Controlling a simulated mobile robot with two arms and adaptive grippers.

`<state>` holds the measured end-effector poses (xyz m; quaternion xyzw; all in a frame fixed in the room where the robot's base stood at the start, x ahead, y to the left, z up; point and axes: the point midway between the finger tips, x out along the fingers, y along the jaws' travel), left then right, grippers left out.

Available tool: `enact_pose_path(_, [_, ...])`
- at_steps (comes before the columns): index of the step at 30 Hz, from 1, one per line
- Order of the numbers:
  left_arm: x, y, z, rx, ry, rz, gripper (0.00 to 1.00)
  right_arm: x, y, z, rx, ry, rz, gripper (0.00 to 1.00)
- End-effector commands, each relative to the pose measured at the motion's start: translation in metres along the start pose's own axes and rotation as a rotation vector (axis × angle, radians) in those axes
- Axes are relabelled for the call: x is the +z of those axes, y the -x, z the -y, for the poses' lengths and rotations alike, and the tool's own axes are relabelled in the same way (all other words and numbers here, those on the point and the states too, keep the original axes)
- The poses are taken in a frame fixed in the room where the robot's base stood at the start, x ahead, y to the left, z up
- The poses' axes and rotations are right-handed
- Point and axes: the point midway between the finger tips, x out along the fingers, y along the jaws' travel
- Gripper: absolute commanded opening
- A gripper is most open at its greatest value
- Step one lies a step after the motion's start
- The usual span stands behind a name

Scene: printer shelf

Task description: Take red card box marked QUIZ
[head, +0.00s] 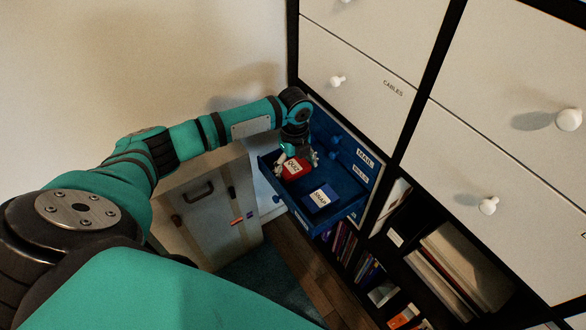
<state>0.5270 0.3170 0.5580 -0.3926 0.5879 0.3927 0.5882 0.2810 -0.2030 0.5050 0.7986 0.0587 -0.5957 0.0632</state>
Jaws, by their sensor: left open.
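The red card box marked QUIZ (292,170) lies inside an open blue drawer (344,204), near its left side. My left gripper (297,158) is over the red box, with its fingers around the box's far end. It is open, and I cannot tell whether the fingers touch the box. The gripper hides part of the box. My right gripper is not in view.
A blue box (320,199) with a white label lies in the same drawer, close to the red box. A beige case (212,205) stands left of the drawer. White drawers with round knobs (488,205) and shelves of books (450,265) are at the right.

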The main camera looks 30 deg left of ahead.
Motion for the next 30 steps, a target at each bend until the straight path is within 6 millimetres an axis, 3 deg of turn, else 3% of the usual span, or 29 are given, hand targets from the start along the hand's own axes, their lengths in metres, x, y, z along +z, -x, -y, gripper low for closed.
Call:
enact_pose_path(7, [0.0, -0.002, 0.0, 0.0, 0.0, 0.0, 0.9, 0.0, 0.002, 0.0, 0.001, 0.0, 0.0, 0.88])
enact_pose_path(17, [0.0, -0.001, 0.0, 0.0, 0.0, 0.0, 0.49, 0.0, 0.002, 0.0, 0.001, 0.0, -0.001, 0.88])
enact_pose_path(27, [0.001, 0.006, 0.0, -0.001, 0.001, 0.0, 0.49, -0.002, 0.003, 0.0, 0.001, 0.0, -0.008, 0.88])
enact_pose_path(30, [0.001, 0.017, 0.0, -0.001, 0.001, 0.0, 0.49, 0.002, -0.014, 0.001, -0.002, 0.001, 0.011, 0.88])
